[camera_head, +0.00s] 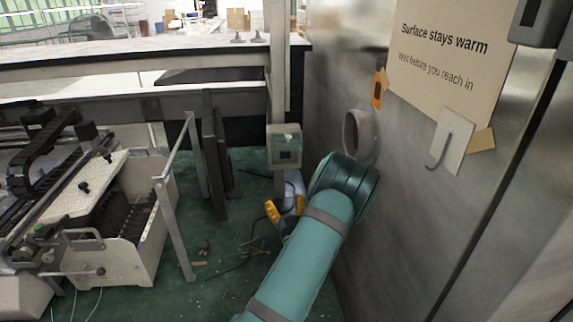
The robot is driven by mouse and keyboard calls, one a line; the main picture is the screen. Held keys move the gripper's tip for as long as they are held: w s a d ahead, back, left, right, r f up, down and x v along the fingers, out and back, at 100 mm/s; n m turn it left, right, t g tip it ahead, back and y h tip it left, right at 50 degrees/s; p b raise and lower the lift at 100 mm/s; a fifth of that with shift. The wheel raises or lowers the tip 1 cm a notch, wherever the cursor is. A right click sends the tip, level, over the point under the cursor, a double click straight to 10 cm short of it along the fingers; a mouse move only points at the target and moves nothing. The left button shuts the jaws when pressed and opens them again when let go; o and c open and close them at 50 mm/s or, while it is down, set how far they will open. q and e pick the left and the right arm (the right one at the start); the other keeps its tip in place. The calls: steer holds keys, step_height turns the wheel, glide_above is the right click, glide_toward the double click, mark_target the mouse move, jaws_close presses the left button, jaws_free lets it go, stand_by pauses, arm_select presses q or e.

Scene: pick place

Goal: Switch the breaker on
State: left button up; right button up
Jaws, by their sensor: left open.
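A small grey breaker box (284,146) with a dark greenish window is mounted on a pale upright post near the middle of the view. Its switch is too small to make out. My left gripper (286,208), with yellow fingers, is just below the box. It is open, and I see nothing between its fingers. The gripper appears apart from the box, and my teal arm hides part of it. My right gripper is not in view.
A grey wall panel (400,190) stands close on the right, with a round port (360,136) and a "Surface stays warm" sign (440,60). A white machine (120,255) and metal rails stand on the left. Loose cables and scraps lie on the green floor (215,280).

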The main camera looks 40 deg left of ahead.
mark_target(285, 158)
arm_select(q)
steer(key=w+a+r+t, duration=0.1)
steer(key=w+a+r, duration=0.1)
steer(key=w+a, duration=0.1)
steer(key=w+a+r+m+t+b, duration=0.1)
steer(key=w+a+r, duration=0.1)
steer(key=w+a, duration=0.1)
steer(key=w+a+r+b, duration=0.1)
steer(key=w+a+r, duration=0.1)
steer(key=w+a, duration=0.1)
steer(key=shift+w+a+r+m+t+h, duration=0.15)
steer(key=shift+w+r+m+t+h, duration=0.15)
steer(key=shift+w+r+t+h, duration=0.15)
jaws_close()
